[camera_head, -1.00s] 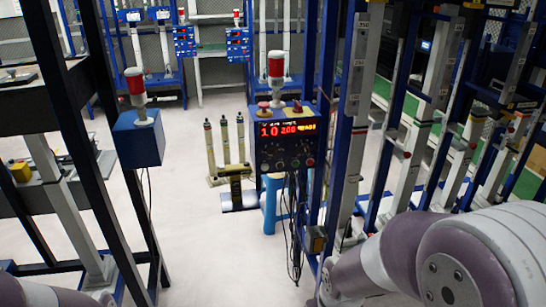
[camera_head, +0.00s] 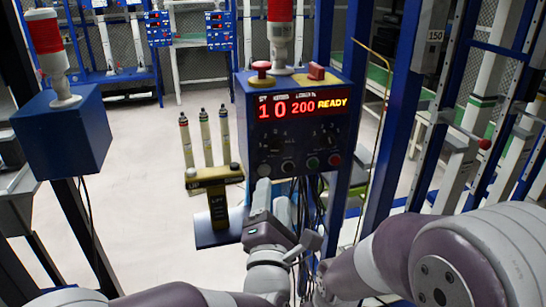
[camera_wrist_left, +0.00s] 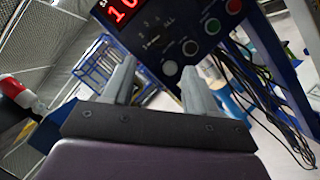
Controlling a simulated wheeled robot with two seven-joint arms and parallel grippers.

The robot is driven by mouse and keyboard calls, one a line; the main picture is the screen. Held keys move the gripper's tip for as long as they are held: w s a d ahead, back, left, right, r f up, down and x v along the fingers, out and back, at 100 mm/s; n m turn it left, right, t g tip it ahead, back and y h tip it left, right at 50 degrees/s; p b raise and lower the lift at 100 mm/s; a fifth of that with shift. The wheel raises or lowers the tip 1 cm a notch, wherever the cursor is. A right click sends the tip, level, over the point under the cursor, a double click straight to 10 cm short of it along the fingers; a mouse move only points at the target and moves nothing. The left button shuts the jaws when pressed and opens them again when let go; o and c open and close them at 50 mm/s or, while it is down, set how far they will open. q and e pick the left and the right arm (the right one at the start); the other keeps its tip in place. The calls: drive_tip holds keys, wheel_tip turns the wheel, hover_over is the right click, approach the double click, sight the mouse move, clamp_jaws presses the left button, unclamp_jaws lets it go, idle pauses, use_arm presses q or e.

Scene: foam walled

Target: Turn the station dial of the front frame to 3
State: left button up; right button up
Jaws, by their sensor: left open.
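The front frame's blue control box (camera_head: 290,115) stands ahead in the head view.
A row of buttons (camera_head: 300,165) runs along the panel's bottom edge. A red mushroom button (camera_head: 262,67) and a stack light (camera_head: 281,30) stand on top. Dark cables (camera_head: 303,210) hang below. A LIFT pedestal (camera_head: 218,208) stands left; blue posts (camera_head: 400,110) stand right.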

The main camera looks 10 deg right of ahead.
sight(278, 152)
use_arm(q)
drive_tip(key=p+x, duration=0.2)
drive_tip(key=x, duration=0.1)
drive_tip(key=p+x, duration=0.2)
drive_tip(key=x, duration=0.2)
drive_tip(key=p+x, duration=0.2)
drive_tip(key=x, duration=0.2)
drive_tip(key=shift+s+r, duration=0.1)
drive_tip(key=shift+r, duration=0.25)
drive_tip(key=shift+w+d+f, duration=0.1)
drive_tip(key=shift+w+d, duration=0.1)
drive_tip(key=shift+w, duration=0.35)
drive_tip(key=c, duration=1.1)
